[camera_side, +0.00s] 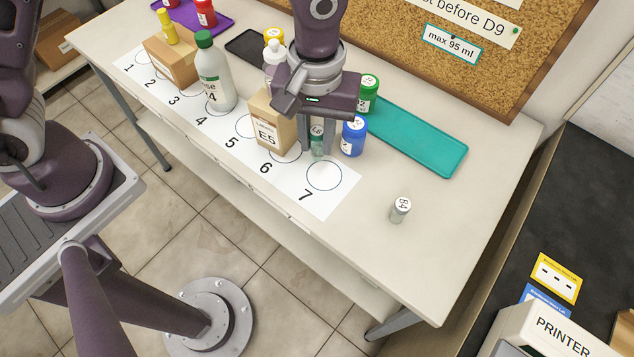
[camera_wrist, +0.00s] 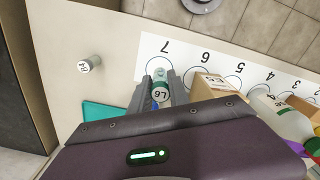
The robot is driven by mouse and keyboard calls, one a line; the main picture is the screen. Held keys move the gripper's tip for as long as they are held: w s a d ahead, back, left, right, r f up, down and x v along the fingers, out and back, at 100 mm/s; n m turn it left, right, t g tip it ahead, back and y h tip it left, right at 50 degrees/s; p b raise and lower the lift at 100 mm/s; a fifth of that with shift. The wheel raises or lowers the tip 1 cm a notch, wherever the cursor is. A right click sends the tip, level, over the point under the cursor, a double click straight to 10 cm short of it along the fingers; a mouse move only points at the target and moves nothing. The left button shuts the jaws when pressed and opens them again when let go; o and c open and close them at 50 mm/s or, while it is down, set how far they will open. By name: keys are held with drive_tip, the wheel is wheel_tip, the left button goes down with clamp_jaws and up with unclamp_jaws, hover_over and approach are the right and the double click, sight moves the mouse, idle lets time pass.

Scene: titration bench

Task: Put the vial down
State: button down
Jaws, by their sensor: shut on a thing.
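A small clear vial with a green band and a label that seems to read L6 (camera_side: 317,142) is between the fingers of my gripper (camera_side: 316,150). The wrist view also shows its labelled top (camera_wrist: 160,93) between the two fingers (camera_wrist: 160,78). My gripper is shut on the vial, which looks upright. It is near the back edge of the numbered white sheet (camera_side: 290,192), around circles 6 and 7. Circle 7 (camera_side: 324,175) is empty. I cannot tell whether the vial's bottom touches the surface.
A cardboard box E5 (camera_side: 270,125) stands close left of my gripper, a blue-capped jar (camera_side: 354,136) close right. A green jar (camera_side: 368,92) and teal tray (camera_side: 420,138) are behind. A vial B4 (camera_side: 400,209) stands alone at right. A white bottle (camera_side: 213,80) stands at circle 4.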

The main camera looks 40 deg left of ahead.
wheel_tip(320, 180, down, 10)
drive_tip(key=shift+f, duration=0.2)
drive_tip(key=c, duration=1.2)
unclamp_jaws()
drive_tip(key=shift+f, duration=0.1)
drive_tip(key=shift+c, duration=0.2)
wheel_tip(320, 180, up, 12)
drive_tip(key=shift+r, duration=0.2)
drive_tip(key=s+a+r+m+t, duration=0.1)
drive_tip(key=a+r+t, duration=0.1)
drive_tip(key=a+r, duration=0.65)
drive_tip(key=s+a+r+m+t, duration=0.1)
drive_tip(key=s+a+r+m, duration=0.1)
drive_tip(key=s+a+r, duration=0.2)
drive_tip(key=s+a+r+m+t, duration=0.2)
drive_tip(key=s+a+r, duration=0.3)
drive_tip(key=s, duration=0.5)
drive_tip(key=shift+r+t, duration=0.25)
drive_tip(key=shift+t, duration=0.05)
